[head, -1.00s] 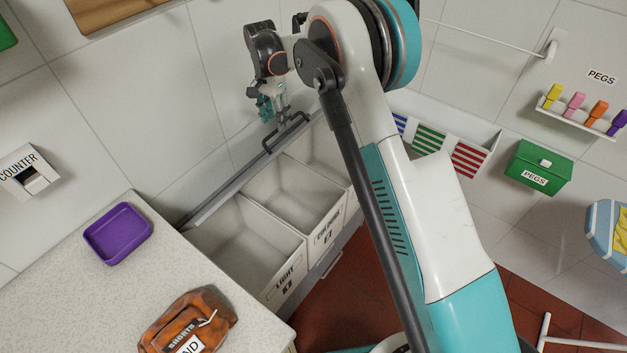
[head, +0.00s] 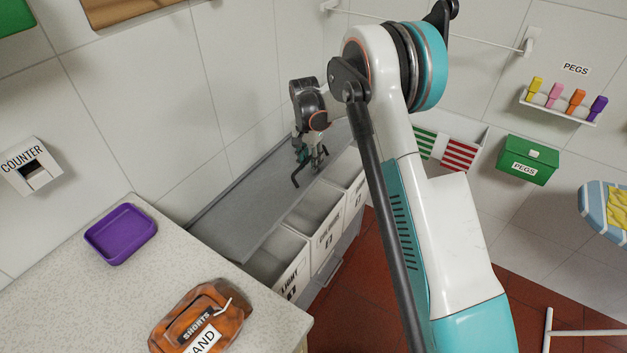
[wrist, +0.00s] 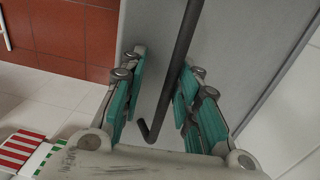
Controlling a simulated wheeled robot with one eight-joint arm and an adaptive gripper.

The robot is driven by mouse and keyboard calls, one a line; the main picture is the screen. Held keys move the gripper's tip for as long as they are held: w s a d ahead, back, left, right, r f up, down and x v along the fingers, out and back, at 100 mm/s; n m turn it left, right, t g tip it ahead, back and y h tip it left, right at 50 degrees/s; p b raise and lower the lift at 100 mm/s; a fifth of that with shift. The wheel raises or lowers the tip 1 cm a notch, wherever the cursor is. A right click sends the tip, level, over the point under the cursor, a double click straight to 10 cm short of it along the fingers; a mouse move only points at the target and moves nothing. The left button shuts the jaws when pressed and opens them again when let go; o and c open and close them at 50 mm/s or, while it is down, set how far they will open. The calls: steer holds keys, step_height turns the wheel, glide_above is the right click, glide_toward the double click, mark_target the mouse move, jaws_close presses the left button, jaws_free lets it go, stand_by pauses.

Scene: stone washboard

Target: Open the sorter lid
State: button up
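The sorter lid (head: 250,205) is a long grey panel. In the head view it slopes over the back part of the sorter bins, whose front parts (head: 278,255) still show open. Its dark bar handle (head: 296,180) is beside my gripper (head: 312,158). In the wrist view the handle (wrist: 172,85) runs between the teal finger pads of my gripper (wrist: 163,105), with the grey lid (wrist: 228,45) behind it. The fingers are apart and not closed on the bar. The bar is nearer the right finger; whether they touch, I cannot tell.
A speckled counter (head: 70,300) at the left holds a purple tray (head: 122,235) and an orange-brown bag (head: 200,315). A green pegs box (head: 527,160) and a peg shelf (head: 560,112) are on the right wall. Red tiled floor lies in front of the bins.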

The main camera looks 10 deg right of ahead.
steer(key=shift+s+d+f+b, duration=0.25)
steer(key=shift+s+d+f, duration=0.05)
steer(key=shift+f, duration=0.35)
steer(key=shift+s+d+f+b, duration=0.25)
steer(key=shift+d+f, duration=0.1)
steer(key=shift+f, duration=0.3)
steer(key=shift+s+d+f+b, duration=0.2)
steer(key=shift+s+d+f, duration=0.1)
steer(key=shift+f, duration=0.35)
